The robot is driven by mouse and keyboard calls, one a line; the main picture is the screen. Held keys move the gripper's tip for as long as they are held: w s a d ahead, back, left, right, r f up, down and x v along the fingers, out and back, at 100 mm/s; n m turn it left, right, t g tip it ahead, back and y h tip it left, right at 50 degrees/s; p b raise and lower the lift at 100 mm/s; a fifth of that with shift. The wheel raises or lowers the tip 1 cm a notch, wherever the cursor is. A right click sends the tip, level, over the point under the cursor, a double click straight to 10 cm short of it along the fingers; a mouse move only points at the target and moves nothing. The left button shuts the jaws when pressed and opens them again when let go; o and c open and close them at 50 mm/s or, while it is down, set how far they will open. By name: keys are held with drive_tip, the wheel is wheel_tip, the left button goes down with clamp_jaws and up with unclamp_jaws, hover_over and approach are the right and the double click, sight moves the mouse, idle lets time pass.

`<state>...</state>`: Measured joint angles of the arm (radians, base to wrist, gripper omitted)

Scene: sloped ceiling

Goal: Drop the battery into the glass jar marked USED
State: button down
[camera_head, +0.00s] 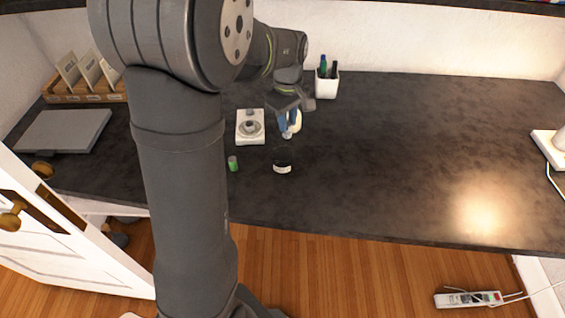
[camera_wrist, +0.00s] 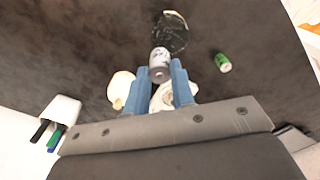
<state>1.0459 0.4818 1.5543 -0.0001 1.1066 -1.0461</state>
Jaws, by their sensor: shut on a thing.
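My gripper (camera_wrist: 161,82) has blue fingers shut on a grey-white cylindrical battery (camera_wrist: 160,62), which points out past the fingertips. In the head view my gripper (camera_head: 289,122) hangs above the dark worktop, just behind the glass jar. The glass jar (camera_head: 283,161) is clear and dark-looking, with a white label whose writing is too small to read. It also shows in the wrist view (camera_wrist: 172,30), just beyond the battery's end. The battery looks apart from the jar, but its height over the rim is hard to tell.
A small green cylinder (camera_head: 233,163) stands left of the jar. A white device with a round top (camera_head: 250,127) sits behind it. A cream rounded object (camera_wrist: 122,88) is beside the fingers. A white pen cup (camera_head: 327,83) stands at the back. The worktop's right side is mostly clear.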

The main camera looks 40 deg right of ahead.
drive_tip(key=shift+f, duration=1.35)
drive_tip(key=c, duration=1.1)
unclamp_jaws()
drive_tip(key=shift+c, duration=0.2)
wheel_tip(320, 180, up, 18)
drive_tip(key=shift+f, duration=0.25)
drive_tip(key=shift+f, duration=0.15)
